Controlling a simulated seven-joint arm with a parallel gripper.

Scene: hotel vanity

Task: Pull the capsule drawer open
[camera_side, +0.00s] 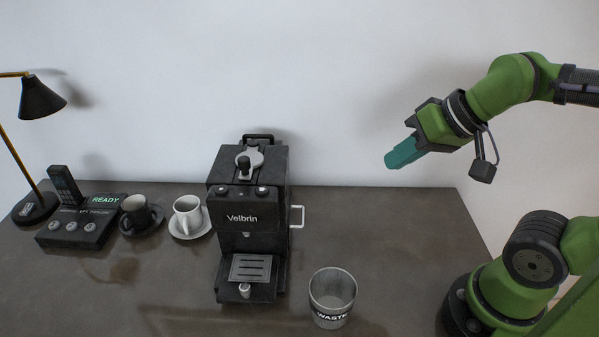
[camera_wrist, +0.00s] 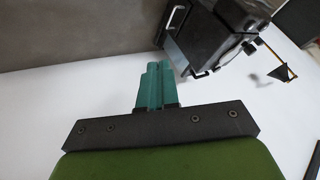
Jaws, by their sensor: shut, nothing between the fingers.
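The black coffee machine (camera_side: 245,220) stands upright on the counter. A pale U-shaped handle (camera_side: 297,216) sticks out from its right side, low down; this looks like the capsule drawer's handle. The drawer front itself is hidden from the side camera. In the wrist view the machine (camera_wrist: 215,38) is at the upper right, and the pale handle (camera_wrist: 173,17) shows near the top edge. My gripper (camera_side: 388,163) has teal fingers, shut and empty. It is up in the air, right of the machine and apart from the handle. The fingers (camera_wrist: 158,66) point toward the machine side.
A white cup (camera_side: 187,214), a dark cup (camera_side: 138,213), a phone dock (camera_side: 80,228) and a lamp (camera_side: 40,100) are at left. The counter right of the machine is clear behind the bin.

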